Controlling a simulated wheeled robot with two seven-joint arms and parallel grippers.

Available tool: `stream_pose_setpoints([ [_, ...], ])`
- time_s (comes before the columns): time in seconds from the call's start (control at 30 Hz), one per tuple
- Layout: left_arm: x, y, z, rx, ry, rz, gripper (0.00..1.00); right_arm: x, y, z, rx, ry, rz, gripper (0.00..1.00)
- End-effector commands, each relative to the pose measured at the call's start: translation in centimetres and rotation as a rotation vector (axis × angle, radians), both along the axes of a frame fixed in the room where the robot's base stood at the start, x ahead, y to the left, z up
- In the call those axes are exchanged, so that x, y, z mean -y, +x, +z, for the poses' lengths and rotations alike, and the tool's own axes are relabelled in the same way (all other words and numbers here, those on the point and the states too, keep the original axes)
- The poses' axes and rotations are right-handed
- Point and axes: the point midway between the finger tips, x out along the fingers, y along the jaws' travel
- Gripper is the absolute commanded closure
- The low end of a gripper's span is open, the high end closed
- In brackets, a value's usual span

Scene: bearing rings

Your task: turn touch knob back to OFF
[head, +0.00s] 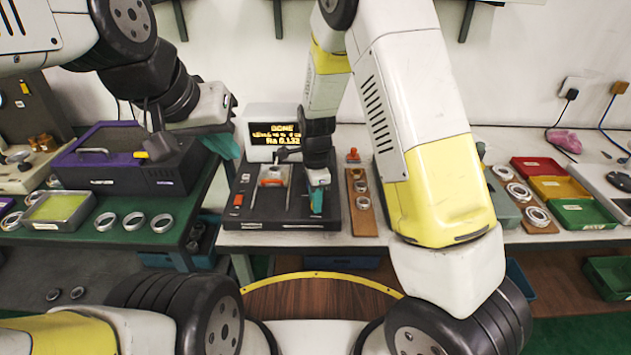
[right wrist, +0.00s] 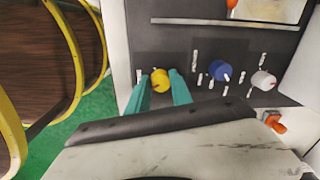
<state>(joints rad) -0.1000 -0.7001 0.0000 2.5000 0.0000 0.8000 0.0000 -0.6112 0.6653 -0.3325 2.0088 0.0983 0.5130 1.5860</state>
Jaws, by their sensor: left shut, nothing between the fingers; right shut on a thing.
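A dark measuring station (head: 270,212) stands on the white table, and its front panel shows in the right wrist view (right wrist: 185,50). A yellow knob (right wrist: 160,82) sits on that panel. My right gripper (right wrist: 161,88) has its teal fingers on both sides of this knob, shut on it. In the head view the right gripper (head: 317,203) points down at the station's front right. A blue knob (right wrist: 220,70) and a white knob (right wrist: 264,80) are beside the yellow one. The panel labels are too small to read.
A lit display (head: 273,133) behind the station reads "DONE" and "Ra 0.132". A purple-edged box (head: 125,165) and several metal rings (head: 133,220) are on the left table. A wooden strip with rings (head: 361,215) lies right of the station. Red, yellow and green trays (head: 585,214) stand further right.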

Motion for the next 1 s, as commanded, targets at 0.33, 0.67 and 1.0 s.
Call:
stream_pose_setpoints([
  [0.33,0.0,0.0,0.0,0.0,0.0,0.0,1.0,0.05,0.03,0.05,0.002,0.001,0.217,1.0],
  [0.67,0.0,0.0,0.0,0.0,0.0,0.0,1.0,0.15,0.01,0.08,0.003,0.002,0.529,1.0],
  [1.0,0.0,0.0,0.0,0.0,0.0,0.0,1.0,0.24,0.02,0.1,0.004,0.002,0.853,1.0],
])
